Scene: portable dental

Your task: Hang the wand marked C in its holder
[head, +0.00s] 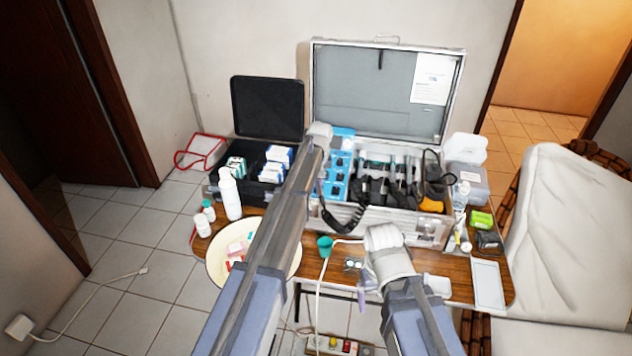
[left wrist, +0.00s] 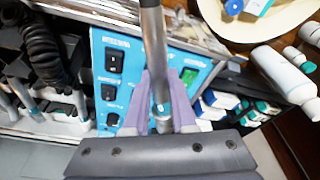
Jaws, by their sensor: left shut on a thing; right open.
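My left gripper (left wrist: 163,100) is shut on a slim metallic wand (left wrist: 154,40) in the left wrist view. The wand runs between the purple fingers; no letter on it is readable. In the head view my left arm reaches over the front of the open case (head: 398,222), and its gripper and wand are hidden. Several dark wands and holders (head: 388,182) stand in the case, right of the blue control panel (head: 338,178). The panel also shows behind the wand in the left wrist view (left wrist: 113,82). My right gripper (head: 363,297) is open near the table's front edge, partly hidden by its wrist.
A black coiled hose (left wrist: 42,55) hangs near the panel. A white bottle (head: 230,195) and round tray (head: 216,262) stand left of my left arm. Small boxes and containers crowd the table's right side.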

